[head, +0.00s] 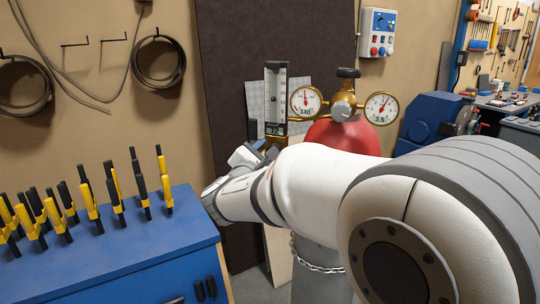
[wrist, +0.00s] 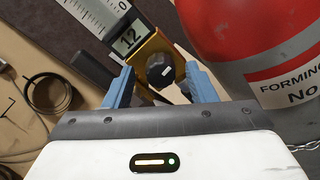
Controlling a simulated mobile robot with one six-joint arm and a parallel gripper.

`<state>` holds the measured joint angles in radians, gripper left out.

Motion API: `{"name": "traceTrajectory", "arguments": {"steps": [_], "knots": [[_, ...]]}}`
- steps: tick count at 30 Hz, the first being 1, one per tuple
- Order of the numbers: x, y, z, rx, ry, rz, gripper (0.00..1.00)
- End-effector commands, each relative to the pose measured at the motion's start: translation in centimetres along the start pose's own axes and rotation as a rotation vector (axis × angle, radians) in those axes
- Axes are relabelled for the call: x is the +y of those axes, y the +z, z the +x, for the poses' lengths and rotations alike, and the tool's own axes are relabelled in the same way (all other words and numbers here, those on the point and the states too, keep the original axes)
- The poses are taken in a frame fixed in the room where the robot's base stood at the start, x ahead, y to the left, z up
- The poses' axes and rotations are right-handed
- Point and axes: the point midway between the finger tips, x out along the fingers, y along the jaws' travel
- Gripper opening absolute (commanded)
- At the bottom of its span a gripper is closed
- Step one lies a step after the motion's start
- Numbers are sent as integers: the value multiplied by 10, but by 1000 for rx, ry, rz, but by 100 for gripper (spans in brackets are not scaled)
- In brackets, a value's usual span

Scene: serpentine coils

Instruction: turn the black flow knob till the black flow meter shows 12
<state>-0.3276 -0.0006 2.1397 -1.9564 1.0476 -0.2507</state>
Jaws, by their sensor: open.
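The flow meter (head: 275,95) is an upright clear scale in the head view, with a dark lower block carrying a small display. In the wrist view its display (wrist: 127,40) reads 12. The black flow knob (wrist: 160,74) sits on a brass-coloured fitting (wrist: 155,50), in the wrist view between my fingers. My gripper (wrist: 160,72) is open, with one blue finger on each side of the knob. A gap shows on both sides, and I see no contact.
A red cylinder (wrist: 235,25) stands close to the right of my gripper. Two round gauges, left (head: 305,102) and right (head: 381,108), sit on its regulator. A blue cabinet (head: 130,250) with several yellow-and-black clamps is at left. Hose coils (head: 158,62) hang on the wall.

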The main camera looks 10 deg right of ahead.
Motion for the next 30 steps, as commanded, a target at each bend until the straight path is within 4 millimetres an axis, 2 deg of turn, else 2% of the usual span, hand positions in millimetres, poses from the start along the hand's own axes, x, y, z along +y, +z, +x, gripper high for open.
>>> {"name": "traceTrajectory", "arguments": {"steps": [9,13,26,29,30], "knots": [[-1,-2,-54,3,5,1,51],[-1,-2,-67,2,3,1,51],[-3,0,-72,2,-7,4,51],[-20,3,-70,16,-66,42,51],[-33,4,-69,27,-110,74,51]]}}
